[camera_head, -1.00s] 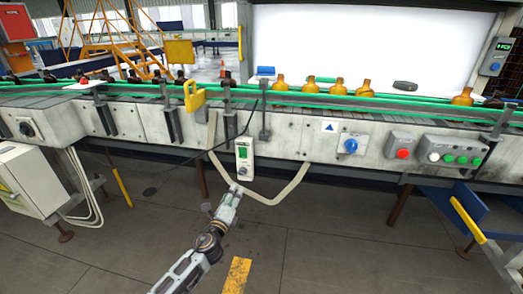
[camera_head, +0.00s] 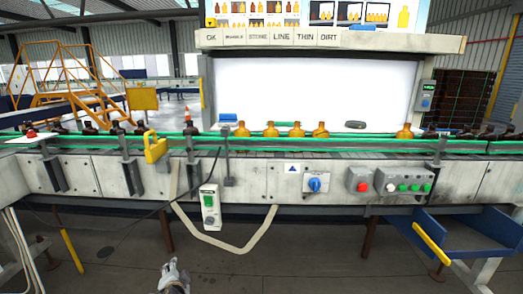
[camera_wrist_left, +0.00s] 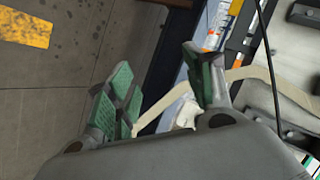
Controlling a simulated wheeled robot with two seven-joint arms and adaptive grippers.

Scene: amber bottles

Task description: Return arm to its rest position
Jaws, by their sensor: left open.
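My left gripper (camera_head: 174,268) shows at the bottom edge of the head view, low in front of the conveyor and apart from it. In the left wrist view its two green-padded fingers (camera_wrist_left: 160,88) are spread apart, with nothing held between them. The rest of my left arm is mostly out of the head view. My right arm and gripper do not show. Several amber bottles (camera_head: 296,130) stand on the conveyor in front of a bright white panel, well beyond the gripper.
The conveyor (camera_head: 256,180) runs across the head view. A blue chute (camera_head: 465,232) juts out at right. Grey floor (camera_head: 320,270) between is clear.

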